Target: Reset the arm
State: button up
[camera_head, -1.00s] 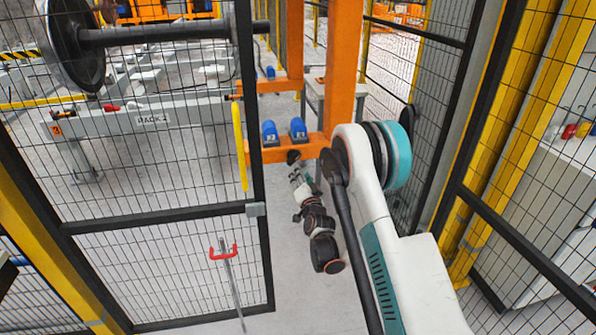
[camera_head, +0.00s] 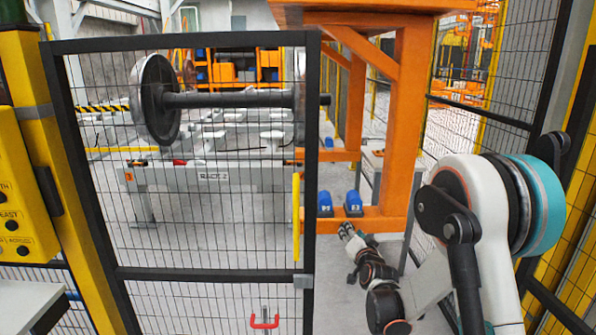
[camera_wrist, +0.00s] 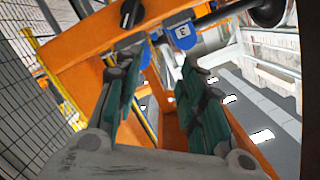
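My gripper (camera_head: 347,230) is at the far end of my white and teal arm (camera_head: 480,230), which reaches forward from the lower right in the head view. It is small there, just in front of the orange gantry foot beam. In the wrist view my gripper (camera_wrist: 168,62) shows two green-padded fingers held apart with nothing between them. Beyond the fingers is orange structure (camera_wrist: 95,60) with a blue unit (camera_wrist: 184,36) on it. No contact between the fingers and the beam can be made out.
A black mesh gate (camera_head: 190,273) stands close on the left with a yellow handle (camera_head: 296,215). Behind it a wheelset (camera_head: 225,99) shows above a grey rack (camera_head: 215,178). The orange gantry post (camera_head: 403,130) stands near my arm. Mesh fencing (camera_head: 485,150) bounds the right.

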jog(key=s+a+r+n+g, duration=0.1)
jog(key=s+r+n+g, duration=0.1)
jog(key=s+r, duration=0.55)
jog(key=s+r+n+g, duration=0.2)
jog(key=s+r, duration=0.3)
jog(key=s, duration=0.6)
jog(key=s+d+f+n+g, duration=0.1)
jog(key=s+g, duration=0.1)
jog(key=s, duration=1.1)
jog(key=s+d+f+n+g+h, duration=0.1)
jog(key=s+f+g, duration=0.1)
jog(key=s, duration=1.2)
jog(key=shift+s+d+f+n+g, duration=0.2)
jog(key=shift+f+n+g, duration=0.1)
jog(key=shift+n+g, duration=0.15)
